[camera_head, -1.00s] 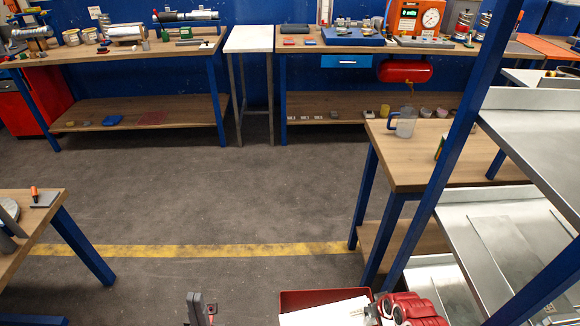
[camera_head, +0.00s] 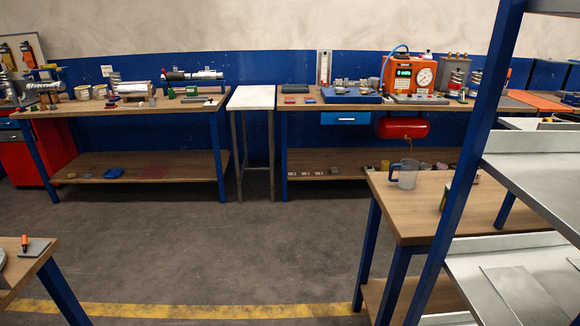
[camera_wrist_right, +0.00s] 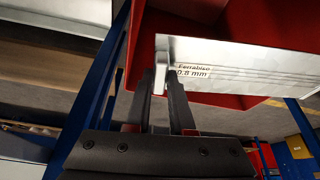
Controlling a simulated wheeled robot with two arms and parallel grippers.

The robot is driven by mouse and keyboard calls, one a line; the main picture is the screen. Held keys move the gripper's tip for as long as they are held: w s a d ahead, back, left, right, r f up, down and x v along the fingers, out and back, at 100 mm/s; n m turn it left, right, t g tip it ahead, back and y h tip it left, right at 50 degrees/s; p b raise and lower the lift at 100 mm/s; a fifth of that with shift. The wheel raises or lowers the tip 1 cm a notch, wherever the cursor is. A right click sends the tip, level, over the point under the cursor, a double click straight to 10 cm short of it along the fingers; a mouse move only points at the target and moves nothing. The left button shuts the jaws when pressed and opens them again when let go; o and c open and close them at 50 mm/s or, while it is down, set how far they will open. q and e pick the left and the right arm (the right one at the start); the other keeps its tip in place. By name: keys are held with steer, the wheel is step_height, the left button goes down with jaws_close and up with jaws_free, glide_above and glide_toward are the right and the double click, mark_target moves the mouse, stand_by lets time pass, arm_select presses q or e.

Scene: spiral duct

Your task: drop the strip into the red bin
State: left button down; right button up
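In the right wrist view the strip (camera_wrist_right: 245,66) is a pale metal sheet with a "0.8 mm" label. Its upturned left end sits between the two dark fingers of my right gripper (camera_wrist_right: 161,86), which look closed on it. The strip extends to the right, in front of the red bin (camera_wrist_right: 210,20), whose walls show above and below it. I cannot tell whether the strip touches the bin. The head view shows neither the bin, the strip nor my grippers.
A wooden table (camera_head: 435,200) with a clear jug (camera_head: 405,174) stands at right, beside a blue-framed metal shelf (camera_head: 520,290). Workbenches (camera_head: 140,108) line the back wall. A table corner (camera_head: 25,262) is at lower left. The middle floor is open.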

steer(key=o, duration=0.5)
steer(key=shift+p+v, duration=0.35)
steer(key=shift+v, duration=8.35)
